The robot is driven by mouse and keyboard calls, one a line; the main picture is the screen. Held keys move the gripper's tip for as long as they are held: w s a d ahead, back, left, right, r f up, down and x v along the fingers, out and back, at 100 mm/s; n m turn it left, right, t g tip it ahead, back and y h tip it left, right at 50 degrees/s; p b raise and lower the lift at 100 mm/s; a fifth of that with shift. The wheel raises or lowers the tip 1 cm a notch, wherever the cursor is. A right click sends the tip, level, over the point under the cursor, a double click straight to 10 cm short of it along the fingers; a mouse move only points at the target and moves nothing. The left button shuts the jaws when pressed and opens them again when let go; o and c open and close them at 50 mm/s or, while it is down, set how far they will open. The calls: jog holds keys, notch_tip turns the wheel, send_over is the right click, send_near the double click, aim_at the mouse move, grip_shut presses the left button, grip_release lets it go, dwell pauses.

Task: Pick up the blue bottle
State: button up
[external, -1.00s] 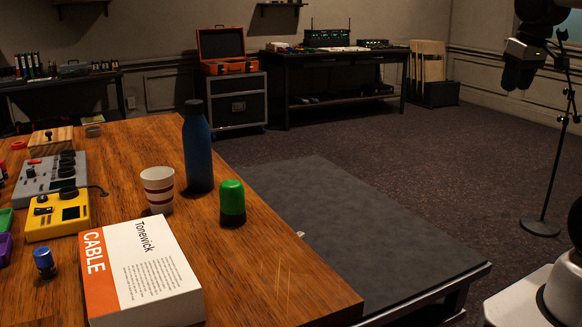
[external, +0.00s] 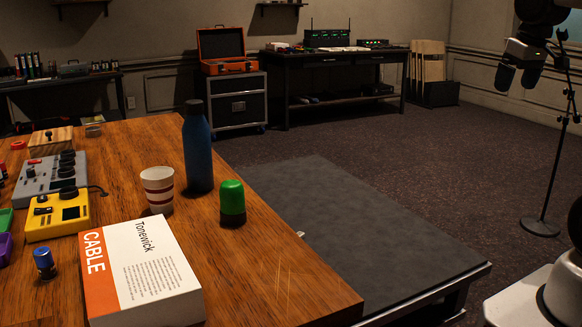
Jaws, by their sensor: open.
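The blue bottle (external: 198,152) stands upright on the wooden desk, near its right edge, with a dark cap on top. It is just behind and to the right of a striped cup (external: 158,189). My gripper (external: 517,80) is at the upper right of the view, high above the floor and far from the bottle. Its two dark fingers point down and are spread apart, with nothing between them.
A grey platform (external: 370,235) lies right of the desk. A stand (external: 547,185) rises near my arm.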

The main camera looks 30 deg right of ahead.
jog(key=w+a+f+m+g+y, duration=0.15)
jog(key=w+a+m+y, duration=0.3)
jog(key=w+a, duration=0.95)
jog(key=w+a+f+m+g+y, duration=0.1)
jog(key=w+a+m+g+y, duration=0.4)
jog(key=w+a, duration=0.95)
jog(key=w+a+f+m+t+y, duration=0.1)
jog(key=w+a+f+m+y, duration=0.2)
jog(key=a, duration=0.4)
jog(key=w+a+f+t+y, duration=0.1)
jog(key=w+a+f+y, duration=0.15)
jog(key=w+a, duration=0.35)
jog(key=m+t+y, duration=0.2)
jog(key=m+y, duration=0.1)
jog(key=m, duration=0.2)
send_near(197, 146)
jog(key=w+a, duration=0.1)
jog(key=w, duration=0.3)
jog(key=shift+s+a+r, duration=0.15)
jog(key=shift+a+r, duration=0.05)
jog(key=shift+r, duration=0.15)
jog(key=shift+a, duration=1.25)
